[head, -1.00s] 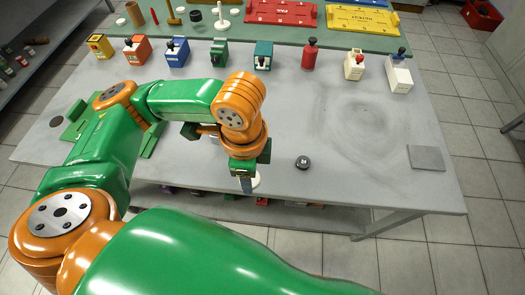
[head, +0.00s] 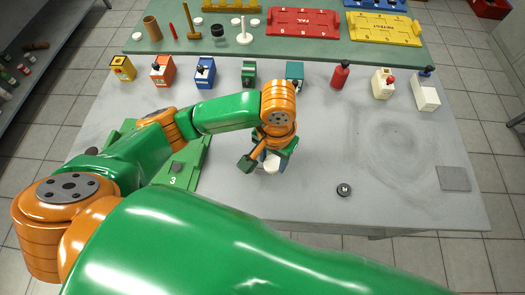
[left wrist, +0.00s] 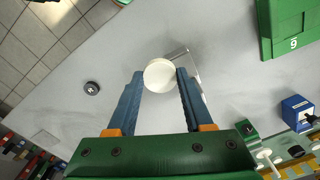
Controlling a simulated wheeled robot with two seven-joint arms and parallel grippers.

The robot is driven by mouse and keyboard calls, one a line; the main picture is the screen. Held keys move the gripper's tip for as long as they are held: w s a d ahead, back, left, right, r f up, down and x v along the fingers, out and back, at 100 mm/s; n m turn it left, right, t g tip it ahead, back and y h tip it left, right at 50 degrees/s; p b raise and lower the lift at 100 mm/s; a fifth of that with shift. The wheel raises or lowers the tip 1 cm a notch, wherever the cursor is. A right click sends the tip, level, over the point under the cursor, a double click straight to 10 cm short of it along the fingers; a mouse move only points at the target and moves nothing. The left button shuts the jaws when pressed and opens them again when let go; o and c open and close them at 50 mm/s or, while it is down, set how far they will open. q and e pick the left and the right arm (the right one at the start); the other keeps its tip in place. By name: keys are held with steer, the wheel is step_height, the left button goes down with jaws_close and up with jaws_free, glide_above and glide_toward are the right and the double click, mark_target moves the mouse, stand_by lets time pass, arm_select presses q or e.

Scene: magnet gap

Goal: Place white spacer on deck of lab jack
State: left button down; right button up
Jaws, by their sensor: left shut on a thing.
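The white spacer (left wrist: 160,75) is a round pale disc between the two blue fingers of my left gripper (left wrist: 160,85) in the left wrist view. The fingers are shut on its sides. In the head view the left gripper (head: 268,163) is over the middle of the grey table, with part of the white spacer (head: 271,166) showing under it. I cannot pick out the lab jack with certainty. A pale, thin-edged shape (left wrist: 193,65) just right of the spacer in the wrist view is unclear. My right gripper is out of view.
A green board marked 3 (head: 190,178) lies to the left, partly behind my arm. A black disc (head: 344,190) and a flat grey square (head: 453,178) lie to the right. Several coloured blocks, including a blue one (head: 204,73), line the back. The right-hand table is mostly clear.

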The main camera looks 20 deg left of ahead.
arm_select(q)
steer(key=w+a+f, duration=0.1)
steer(key=f, duration=0.1)
steer(key=w+a+f, duration=0.1)
steer(key=w+f, duration=0.1)
steer(key=w+a+f, duration=0.2)
steer(key=shift+f+b, duration=0.15)
steer(key=shift+b, duration=0.2)
steer(key=shift+s+d+f, duration=0.1)
steer(key=shift+d+f, duration=0.05)
steer(key=shift+f, duration=0.55)
steer(key=shift+s+d+f, duration=0.1)
steer(key=shift+f, duration=0.6)
steer(key=shift+w+f, duration=0.1)
steer(key=shift+f, duration=0.05)
steer(key=shift+c, duration=1.5)
jaws_free()
steer(key=shift+a, duration=0.1)
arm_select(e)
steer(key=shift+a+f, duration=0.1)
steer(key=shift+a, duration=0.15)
arm_select(q)
step_height(320, 180, up, 12)
steer(key=shift+r+p, duration=0.2)
steer(key=shift+p, duration=0.2)
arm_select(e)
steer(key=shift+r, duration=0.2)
